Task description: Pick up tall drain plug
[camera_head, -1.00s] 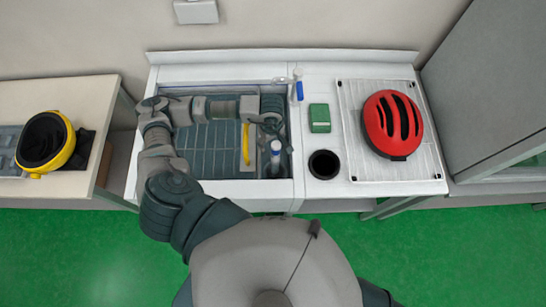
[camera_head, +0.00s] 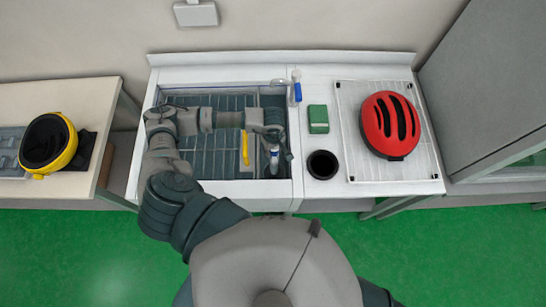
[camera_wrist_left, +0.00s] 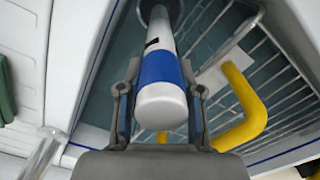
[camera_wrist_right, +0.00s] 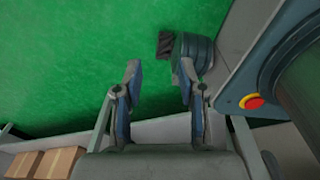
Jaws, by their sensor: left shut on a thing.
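The tall drain plug (camera_wrist_left: 157,84) is a white post with a blue band and a dark base at its far end. In the left wrist view it stands between the fingers of my left gripper (camera_wrist_left: 160,105), which is shut on it. In the head view the drain plug (camera_head: 274,158) stands at the right side of the sink, with my left gripper (camera_head: 273,140) right at it. My right gripper (camera_wrist_right: 158,95) shows only in the right wrist view, its fingers apart and empty above the green floor.
A yellow handle (camera_head: 245,148) and a wire rack lie in the sink (camera_head: 205,187). A yellow-black item (camera_head: 48,144) sits on the left table.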

